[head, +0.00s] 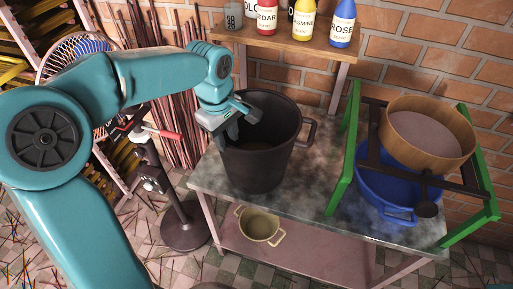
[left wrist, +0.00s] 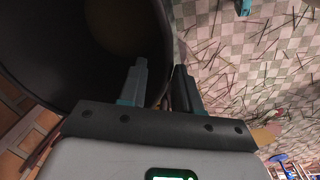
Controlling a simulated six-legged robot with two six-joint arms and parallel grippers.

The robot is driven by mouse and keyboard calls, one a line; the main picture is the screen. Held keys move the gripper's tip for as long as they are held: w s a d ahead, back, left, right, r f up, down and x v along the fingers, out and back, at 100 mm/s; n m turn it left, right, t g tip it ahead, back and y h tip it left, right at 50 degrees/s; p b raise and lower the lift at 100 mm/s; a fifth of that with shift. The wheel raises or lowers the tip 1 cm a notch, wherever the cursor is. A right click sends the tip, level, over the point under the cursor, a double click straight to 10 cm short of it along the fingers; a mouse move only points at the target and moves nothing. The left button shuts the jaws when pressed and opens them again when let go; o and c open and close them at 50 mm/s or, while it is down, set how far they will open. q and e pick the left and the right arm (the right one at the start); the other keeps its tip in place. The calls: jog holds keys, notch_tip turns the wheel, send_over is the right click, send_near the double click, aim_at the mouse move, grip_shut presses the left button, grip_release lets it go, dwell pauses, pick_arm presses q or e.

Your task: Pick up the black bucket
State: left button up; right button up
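The black bucket (head: 262,160) stands upright on the left part of a metal-topped table. Its mouth is open and a side handle shows at its right. My left gripper (head: 230,132) is at the bucket's left rim, pointing down. In the left wrist view the gripper (left wrist: 160,85) straddles the rim of the bucket (left wrist: 60,50). One finger is over the inside and the other is outside the wall. A gap shows between the inner finger and the wall, so the fingers look open. My right gripper is out of view.
On the table's right, a green frame (head: 345,150) carries a wooden sieve (head: 430,150) above a blue tub (head: 385,190). A shelf (head: 290,50) with bottles is behind. A small beige pot (head: 258,226) sits on the lower shelf. A dark stand (head: 185,232) is left.

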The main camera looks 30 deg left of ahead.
aim_at(228, 152)
pick_arm(q)
jog(key=f, duration=0.5)
jog(key=shift+w+a+f+p, duration=0.1)
jog(key=shift+w+a+p, duration=0.25)
jog(key=shift+p, duration=0.05)
jog(key=shift+f, duration=0.35)
jog(key=shift+f+b, duration=0.25)
jog(key=shift+b, duration=0.1)
grip_shut()
dwell(1.2)
